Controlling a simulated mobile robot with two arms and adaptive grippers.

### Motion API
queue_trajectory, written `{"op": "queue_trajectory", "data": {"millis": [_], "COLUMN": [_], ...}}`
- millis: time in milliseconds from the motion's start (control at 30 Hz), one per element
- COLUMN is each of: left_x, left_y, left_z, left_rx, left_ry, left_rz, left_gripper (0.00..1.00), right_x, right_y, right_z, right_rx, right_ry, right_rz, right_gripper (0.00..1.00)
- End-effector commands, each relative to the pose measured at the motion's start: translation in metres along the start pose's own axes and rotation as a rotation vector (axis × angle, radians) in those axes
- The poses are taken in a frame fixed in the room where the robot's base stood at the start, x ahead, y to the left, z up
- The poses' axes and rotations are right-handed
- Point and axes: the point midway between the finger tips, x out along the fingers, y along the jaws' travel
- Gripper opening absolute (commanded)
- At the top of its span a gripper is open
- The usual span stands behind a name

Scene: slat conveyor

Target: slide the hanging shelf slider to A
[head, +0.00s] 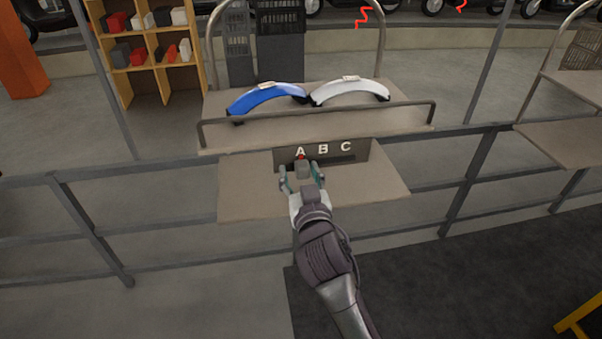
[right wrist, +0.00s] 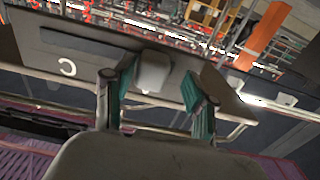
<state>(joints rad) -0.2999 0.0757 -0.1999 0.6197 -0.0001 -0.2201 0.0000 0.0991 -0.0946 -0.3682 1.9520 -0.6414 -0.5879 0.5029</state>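An upright panel (head: 364,150) under the hanging shelf (head: 310,126) bears the white letters A, B and C from left to right, with a dark slot below them. The slider's grey knob (head: 302,169) stands below A, with a small red mark (head: 301,157) just above it. My right gripper (head: 302,181) is in front of the panel, its fingers on either side of the knob. In the right wrist view the knob (right wrist: 153,70) sits between the open fingertips, with a gap on the right. The letter C (right wrist: 67,68) shows there; A and B do not. My left gripper is out of view.
A flat ledge (head: 375,187) juts out below the panel. A blue curved part (head: 268,97) and a white curved part (head: 348,91) lie on the shelf above, behind a low rail. A grey railing (head: 470,179) runs across at the sides.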

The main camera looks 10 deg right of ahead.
Motion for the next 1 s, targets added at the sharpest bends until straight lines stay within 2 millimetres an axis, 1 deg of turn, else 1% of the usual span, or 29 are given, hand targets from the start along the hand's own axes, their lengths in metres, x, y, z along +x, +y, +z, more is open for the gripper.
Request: {"op": "queue_trajectory", "data": {"millis": [167,267,367,600,700,833,1000], "left_x": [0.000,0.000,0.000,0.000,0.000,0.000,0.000], "left_y": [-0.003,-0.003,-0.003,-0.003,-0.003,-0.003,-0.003], "left_z": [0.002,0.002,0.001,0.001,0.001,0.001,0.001], "left_rx": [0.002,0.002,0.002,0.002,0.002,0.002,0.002], "left_ry": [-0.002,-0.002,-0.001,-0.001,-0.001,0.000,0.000], "left_rz": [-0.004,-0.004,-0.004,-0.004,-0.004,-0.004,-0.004], "left_gripper": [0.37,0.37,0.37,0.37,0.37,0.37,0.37], "right_x": [-0.001,-0.009,-0.025,-0.078,-0.096,-0.112,-0.120], "right_y": [0.001,0.001,0.001,0.000,-0.001,-0.001,-0.001], "right_z": [0.000,0.001,0.001,0.001,0.001,0.001,0.000], "right_rx": [-0.001,-0.001,0.001,0.002,0.001,0.000,-0.001], "right_ry": [0.000,-0.001,-0.002,-0.004,-0.003,-0.003,0.000], "right_rz": [0.002,0.002,0.002,0.002,0.001,0.000,0.000], "right_gripper": [0.56,0.56,0.56,0.56,0.56,0.56,0.56]}}
